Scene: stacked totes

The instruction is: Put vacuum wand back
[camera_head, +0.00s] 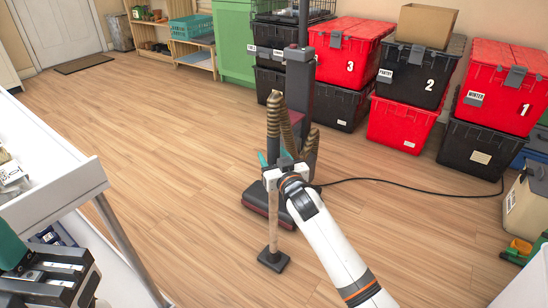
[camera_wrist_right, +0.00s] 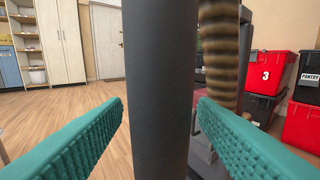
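The upright vacuum (camera_head: 302,85) stands on the floor with its dark red base (camera_head: 256,200). A ribbed brown hose (camera_head: 273,115) loops at its front and also shows in the right wrist view (camera_wrist_right: 219,50). What looks like the wand is a dark tube (camera_wrist_right: 160,90) upright in the right wrist view. Below my gripper a tan-looking tube (camera_head: 273,225) ends in a dark foot on the floor. My right gripper (camera_head: 266,158) is open, its teal fingers on either side of the dark tube; contact is unclear. My left gripper (camera_head: 50,280) is at the lower left, its fingertips mostly hidden.
Stacked red and black totes (camera_head: 345,60) line the back wall, with a cardboard box (camera_head: 427,24) on top. A black cord (camera_head: 400,181) runs right across the floor. A white shelf unit (camera_head: 60,190) stands close on the left. Open wood floor (camera_head: 150,120) lies between.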

